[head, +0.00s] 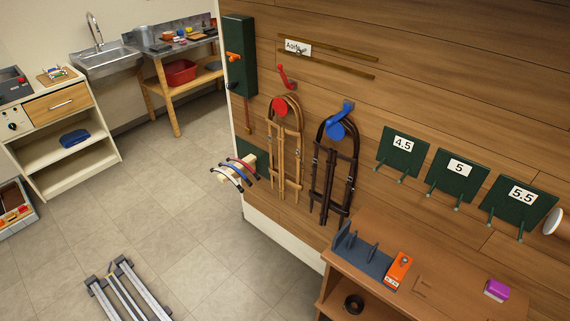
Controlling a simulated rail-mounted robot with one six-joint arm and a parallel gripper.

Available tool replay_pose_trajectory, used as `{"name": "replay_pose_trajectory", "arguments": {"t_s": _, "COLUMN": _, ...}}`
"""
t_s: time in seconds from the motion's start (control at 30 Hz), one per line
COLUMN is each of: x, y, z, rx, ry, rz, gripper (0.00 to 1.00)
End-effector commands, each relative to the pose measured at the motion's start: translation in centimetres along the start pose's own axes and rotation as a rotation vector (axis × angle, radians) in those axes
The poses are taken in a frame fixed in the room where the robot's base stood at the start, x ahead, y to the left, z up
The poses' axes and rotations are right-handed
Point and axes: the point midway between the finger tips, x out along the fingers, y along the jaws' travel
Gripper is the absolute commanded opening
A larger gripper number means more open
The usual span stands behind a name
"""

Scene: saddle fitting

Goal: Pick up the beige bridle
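The beige bridle (276,150) is a tan set of leather straps. It hangs on the wooden wall from a red hook (287,78) with a round red disc (280,106). Its straps hang straight down in long loops, and the lower ends show. A dark brown bridle (318,177) hangs just to its right from a blue hook (347,108), apart from the beige one. My gripper is not in view.
A beam with curved coloured pieces (235,170) juts out left of the bridles. A wooden bench (440,275) with an orange box (398,270) stands at lower right. Green numbered plates (459,175) line the wall at right. Open tiled floor (190,195) lies to the left.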

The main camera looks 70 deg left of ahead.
Motion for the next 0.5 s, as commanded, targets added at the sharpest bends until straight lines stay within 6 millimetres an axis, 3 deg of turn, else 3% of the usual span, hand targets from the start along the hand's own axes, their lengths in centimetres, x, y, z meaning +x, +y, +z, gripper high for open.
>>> {"name": "replay_pose_trajectory", "arguments": {"t_s": 0.27, "x": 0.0, "y": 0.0, "z": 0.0, "rx": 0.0, "ry": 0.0, "rz": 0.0, "gripper": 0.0}}
{"name": "replay_pose_trajectory", "arguments": {"t_s": 0.5, "x": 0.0, "y": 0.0, "z": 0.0, "rx": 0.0, "ry": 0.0, "rz": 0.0, "gripper": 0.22}}
